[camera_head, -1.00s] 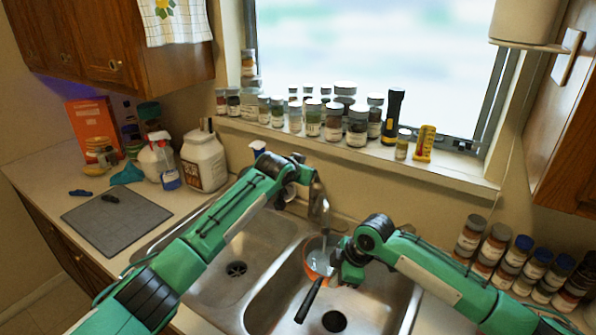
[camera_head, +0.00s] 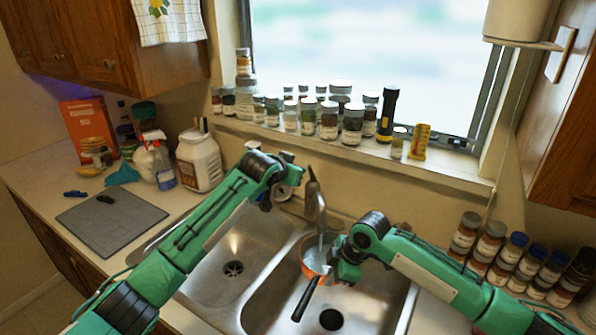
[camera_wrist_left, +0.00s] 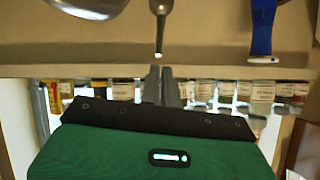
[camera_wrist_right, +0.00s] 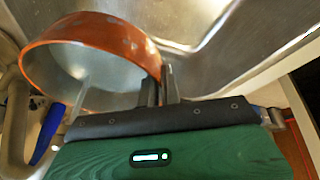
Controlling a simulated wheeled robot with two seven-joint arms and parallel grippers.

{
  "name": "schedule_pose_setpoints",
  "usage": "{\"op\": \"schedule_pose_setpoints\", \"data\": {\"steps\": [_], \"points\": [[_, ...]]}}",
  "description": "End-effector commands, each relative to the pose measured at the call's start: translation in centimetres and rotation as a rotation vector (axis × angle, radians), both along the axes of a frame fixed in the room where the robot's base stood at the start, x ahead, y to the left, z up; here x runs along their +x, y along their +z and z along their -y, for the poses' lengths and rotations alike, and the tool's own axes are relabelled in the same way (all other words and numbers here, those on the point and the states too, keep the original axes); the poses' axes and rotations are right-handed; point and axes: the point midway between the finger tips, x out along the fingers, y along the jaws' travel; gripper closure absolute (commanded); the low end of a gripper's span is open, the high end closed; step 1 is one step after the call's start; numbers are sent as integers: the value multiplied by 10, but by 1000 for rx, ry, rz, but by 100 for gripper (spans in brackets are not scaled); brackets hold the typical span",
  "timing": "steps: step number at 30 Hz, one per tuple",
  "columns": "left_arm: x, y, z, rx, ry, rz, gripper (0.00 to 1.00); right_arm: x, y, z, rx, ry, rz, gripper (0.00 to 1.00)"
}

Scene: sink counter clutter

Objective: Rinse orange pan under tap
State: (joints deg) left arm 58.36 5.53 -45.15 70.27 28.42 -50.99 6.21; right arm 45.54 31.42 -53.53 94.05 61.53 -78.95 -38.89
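The orange pan (camera_head: 306,262) is over the right sink basin, under the tap (camera_head: 321,215), its black handle (camera_head: 305,300) pointing toward the front. A pale stream runs from the tap down into the pan. My right gripper (camera_head: 345,268) is at the pan's right side. In the right wrist view, its fingers (camera_wrist_right: 158,85) are close together on the rim of the pan (camera_wrist_right: 110,32). My left gripper (camera_head: 288,172) is beside the tap's upper part. In the left wrist view, its fingers (camera_wrist_left: 161,85) are together with nothing visible between them, just below the tap's metal end (camera_wrist_left: 160,30).
The left basin (camera_head: 215,285) is empty. Jars and a black flashlight (camera_head: 387,115) line the windowsill behind the tap. Several spice jars (camera_head: 515,262) stand on the right counter. A grey mat (camera_head: 110,225), spray bottle (camera_head: 160,160) and white jug (camera_head: 198,160) are on the left counter.

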Motion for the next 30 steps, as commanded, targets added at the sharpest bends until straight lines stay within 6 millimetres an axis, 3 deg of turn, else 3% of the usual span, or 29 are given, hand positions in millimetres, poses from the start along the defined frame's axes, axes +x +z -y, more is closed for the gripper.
{"op": "schedule_pose_setpoints", "data": {"steps": [8, 30], "points": [[-11, -5, 1, 314, -156, 169, 100, 1, 1, 0, 2, 0, 2, 100], [-51, -14, 4, 1490, -737, 717, 100, 1, 1, 0, 2, 0, 2, 100]]}}
